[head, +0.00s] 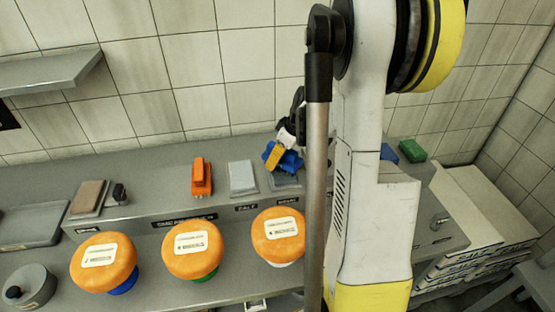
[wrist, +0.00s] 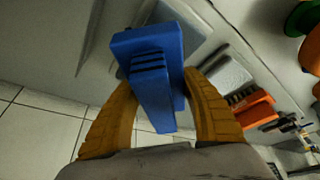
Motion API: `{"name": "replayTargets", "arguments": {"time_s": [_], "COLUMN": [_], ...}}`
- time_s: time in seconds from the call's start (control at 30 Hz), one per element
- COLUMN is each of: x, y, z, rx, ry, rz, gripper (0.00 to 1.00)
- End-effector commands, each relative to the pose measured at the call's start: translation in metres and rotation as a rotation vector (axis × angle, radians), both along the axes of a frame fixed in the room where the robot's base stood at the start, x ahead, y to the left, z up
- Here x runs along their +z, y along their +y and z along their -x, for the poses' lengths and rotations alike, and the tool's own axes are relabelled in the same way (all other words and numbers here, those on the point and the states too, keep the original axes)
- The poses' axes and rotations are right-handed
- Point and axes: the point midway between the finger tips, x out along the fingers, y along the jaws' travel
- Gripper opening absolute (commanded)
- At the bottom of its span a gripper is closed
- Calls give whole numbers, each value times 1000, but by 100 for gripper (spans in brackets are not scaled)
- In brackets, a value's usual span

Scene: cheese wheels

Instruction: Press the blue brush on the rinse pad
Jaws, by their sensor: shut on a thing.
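My gripper (head: 277,157) is shut on the blue brush (head: 290,161), above the right end of the raised shelf. In the wrist view my gripper (wrist: 160,85) has its two yellow fingers on either side of the blue brush (wrist: 152,72), which fills the middle. A grey-blue pad (head: 284,183) lies under the brush, partly covered by it. I cannot tell whether brush and pad touch. A white pad (head: 243,177) lies to its left and a brown pad (head: 90,197) at the far left. The small shelf labels are too blurred to read surely.
An orange brush (head: 202,178) stands left of the white pad. Several orange cheese wheels (head: 192,250) sit on coloured bases in front of the shelf. A green brush (head: 411,150) is at the back right, beside stacked white boxes (head: 480,215). A tiled wall rises behind.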

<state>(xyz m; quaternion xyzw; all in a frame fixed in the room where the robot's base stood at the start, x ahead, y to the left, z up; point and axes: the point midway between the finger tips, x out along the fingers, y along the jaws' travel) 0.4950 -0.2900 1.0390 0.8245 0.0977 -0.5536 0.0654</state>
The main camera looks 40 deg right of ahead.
Motion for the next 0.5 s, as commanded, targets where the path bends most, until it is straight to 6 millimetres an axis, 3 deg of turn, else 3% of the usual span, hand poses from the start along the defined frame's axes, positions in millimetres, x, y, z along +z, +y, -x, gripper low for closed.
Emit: {"name": "replayTargets", "arguments": {"time_s": [0.5], "x": [50], "y": [0], "z": [0], "rx": [0], "ry": [-1], "rz": [0], "gripper": [27]}}
